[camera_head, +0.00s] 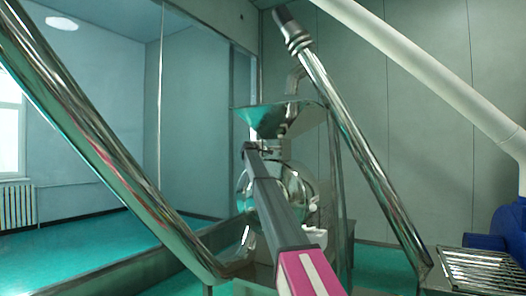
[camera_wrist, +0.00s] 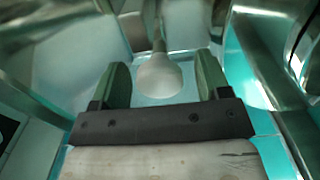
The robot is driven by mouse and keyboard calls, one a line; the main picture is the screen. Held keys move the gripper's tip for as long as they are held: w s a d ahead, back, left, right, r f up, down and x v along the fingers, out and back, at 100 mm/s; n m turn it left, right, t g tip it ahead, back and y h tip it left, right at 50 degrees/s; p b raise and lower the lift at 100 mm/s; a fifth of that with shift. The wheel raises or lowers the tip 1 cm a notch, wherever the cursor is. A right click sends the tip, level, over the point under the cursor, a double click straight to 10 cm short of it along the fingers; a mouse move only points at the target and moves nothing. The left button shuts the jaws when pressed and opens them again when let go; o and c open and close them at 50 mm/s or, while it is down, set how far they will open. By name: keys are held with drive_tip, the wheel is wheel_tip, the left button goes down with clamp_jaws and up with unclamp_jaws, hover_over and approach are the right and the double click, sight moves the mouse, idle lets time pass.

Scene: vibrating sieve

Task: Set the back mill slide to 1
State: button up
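The mill (camera_head: 285,190) stands in the middle of the head view, with a shiny funnel hopper (camera_head: 278,118) on top and a round metal body. My own arm crosses in front of it and hides part of the body. In the wrist view my gripper (camera_wrist: 162,74) is open, with one dark green finger on each side. A pale rounded knob (camera_wrist: 158,78) on a thin rod shows between the fingers, with a gap on both sides. I cannot tell how deep between them it lies. The slide's setting and any scale marks cannot be read.
A thick metal tube (camera_head: 110,160) slants down across the left, and another tube (camera_head: 350,125) slants on the right. A slotted metal tray (camera_head: 480,268) and a blue object (camera_head: 510,225) are at the lower right. Metal walls flank the gripper closely in the wrist view.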

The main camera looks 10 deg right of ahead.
drive_tip(key=shift+s, duration=0.15)
drive_tip(key=v, duration=1)
drive_tip(key=shift+s+a, duration=0.2)
